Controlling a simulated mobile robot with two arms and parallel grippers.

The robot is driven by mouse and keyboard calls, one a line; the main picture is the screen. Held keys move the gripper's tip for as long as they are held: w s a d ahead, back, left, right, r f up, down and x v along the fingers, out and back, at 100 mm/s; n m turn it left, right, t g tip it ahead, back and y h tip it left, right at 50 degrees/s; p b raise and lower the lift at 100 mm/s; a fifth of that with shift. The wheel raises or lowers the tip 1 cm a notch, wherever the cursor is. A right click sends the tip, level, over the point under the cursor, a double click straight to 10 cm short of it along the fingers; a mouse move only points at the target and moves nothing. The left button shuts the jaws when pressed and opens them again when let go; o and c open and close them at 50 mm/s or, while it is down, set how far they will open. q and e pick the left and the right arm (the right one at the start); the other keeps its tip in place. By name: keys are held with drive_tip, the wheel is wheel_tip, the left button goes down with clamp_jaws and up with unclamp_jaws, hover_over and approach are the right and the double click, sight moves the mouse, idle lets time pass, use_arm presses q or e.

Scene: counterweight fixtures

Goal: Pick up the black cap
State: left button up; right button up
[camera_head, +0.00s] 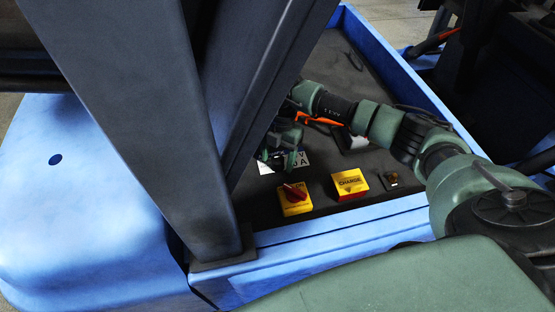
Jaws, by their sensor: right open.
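My right arm reaches in from the right over the dark recessed deck (330,206) of a blue vehicle. My right gripper (283,156) is open above a white label with black letters, close behind a red rotary switch (295,191) on a yellow plate. A dark slanted beam hides part of the gripper's left side. I see nothing between the fingers. My left gripper is not in view.
A yellow box marked CHARGE (350,183) and a small dark button unit (391,179) stand right of the switch. Thick dark beams (150,110) block the left side. The blue rim (385,45) bounds the deck. The deck's far part looks mostly clear.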

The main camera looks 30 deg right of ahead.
drive_tip(key=c, duration=0.9)
drive_tip(key=shift+c, duration=0.2)
drive_tip(key=shift+r, duration=0.1)
